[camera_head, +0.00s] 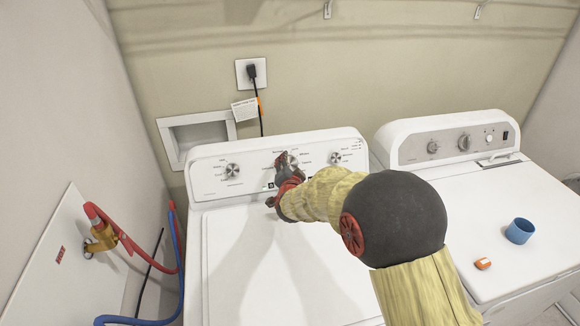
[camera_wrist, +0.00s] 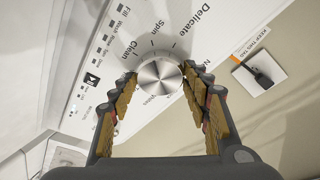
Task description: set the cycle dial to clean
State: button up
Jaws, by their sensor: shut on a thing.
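The cycle dial (camera_wrist: 160,72) is a round silver knob on the white washer's control panel (camera_wrist: 110,55). I cannot tell which label the dial points to. My gripper (camera_wrist: 159,80) is shut on the dial, one finger on each side of its rim. In the head view, the dial (camera_head: 291,160) is the middle knob on the left machine, and my gripper covers part of it.
Two smaller knobs (camera_head: 232,170) (camera_head: 335,158) flank the dial. A second white machine (camera_head: 530,190) stands right, with a blue cup (camera_head: 520,231) and a small orange item (camera_head: 483,264) on top. Red and blue hoses (camera_head: 125,244) run at left. An outlet with a cord (camera_head: 251,72) is behind.

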jog(key=shift+c, duration=1.3)
jog(key=shift+n, duration=0.3)
jog(key=n+b, duration=0.2)
jog(key=shift+f+n+t+y, duration=0.15)
jog(key=shift+n+t+y, duration=0.15)
jog(key=shift+n+y, duration=0.1)
jog(key=shift+d+n+y+b, duration=0.1)
jog(key=shift+n+y+b, duration=0.4)
jog(key=shift+n, duration=0.85)
jog(key=shift+n+y+b, duration=0.3)
jog(key=shift+n+b, duration=0.4)
jog(key=shift+n, duration=0.65)
jog(key=o, duration=1.2)
jog(key=shift+c, duration=0.2)
